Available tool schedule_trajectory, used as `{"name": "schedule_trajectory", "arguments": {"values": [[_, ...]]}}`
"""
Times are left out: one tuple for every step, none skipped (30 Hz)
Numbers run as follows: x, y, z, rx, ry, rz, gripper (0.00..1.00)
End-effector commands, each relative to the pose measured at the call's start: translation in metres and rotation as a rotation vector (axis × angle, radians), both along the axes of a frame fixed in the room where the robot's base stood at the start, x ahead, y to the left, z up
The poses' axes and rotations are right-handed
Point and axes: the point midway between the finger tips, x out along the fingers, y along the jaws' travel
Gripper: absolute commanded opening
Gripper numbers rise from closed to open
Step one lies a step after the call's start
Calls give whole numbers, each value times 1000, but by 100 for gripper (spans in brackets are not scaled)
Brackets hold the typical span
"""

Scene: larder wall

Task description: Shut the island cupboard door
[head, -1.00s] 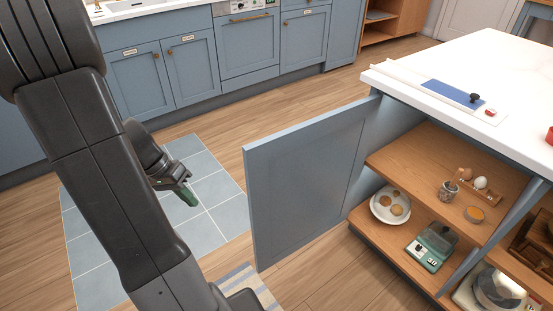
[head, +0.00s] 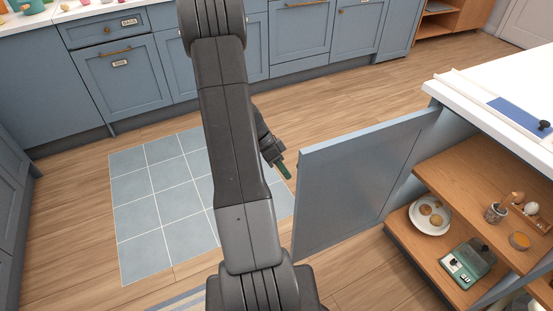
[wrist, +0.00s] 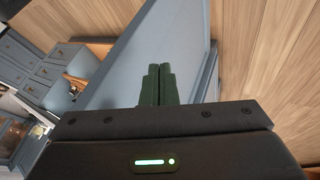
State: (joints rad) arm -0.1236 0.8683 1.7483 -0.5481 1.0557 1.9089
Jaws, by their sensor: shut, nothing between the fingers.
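The island cupboard door (head: 355,180) is a blue-grey panel standing wide open, swung out to the left of the island's open shelves. It also shows in the wrist view as a large blue panel (wrist: 185,40) beyond the fingers. My gripper (head: 286,172) has green fingertips and is just left of the door's free edge in the head view. In the wrist view my gripper (wrist: 158,75) is shut and empty, its fingers pointing toward the panel. I cannot tell whether they touch it.
The island's white worktop (head: 480,72) overhangs wooden shelves (head: 470,165). They hold a plate (head: 415,216), a green scale (head: 468,262) and a jar (head: 495,212). A blue mat (head: 520,112) lies on top. Blue cabinets (head: 125,75) line the back. Floor tiles (head: 150,215) on the left are clear.

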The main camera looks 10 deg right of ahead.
Motion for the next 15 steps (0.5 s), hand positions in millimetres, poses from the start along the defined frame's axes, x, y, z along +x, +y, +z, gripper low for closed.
{"name": "schedule_trajectory", "arguments": {"values": [[-5, -6, -10, -1, 5, -3, 0], [-7, -9, -14, 0, 4, -3, 0], [-14, -10, -10, 0, 3, 0, 0], [-18, -11, -9, 1, 1, 0, 0], [-23, -12, -9, 1, 2, 0, 0], [-27, -13, -9, 1, 1, -1, 0], [-30, -14, -9, 0, 1, 0, 0], [-33, -15, -9, 0, 1, 0, 0], [-36, -16, -10, 1, 0, 0, 0], [-38, -17, -10, 1, 1, -1, 0], [-40, -17, -10, 0, 2, -1, 0], [-41, -18, -10, 1, 1, -1, 0], [-42, -18, -10, 1, 1, -1, 0], [-42, -18, -10, 1, 1, -1, 0], [-43, -18, -10, 1, 0, 0, 0]]}}
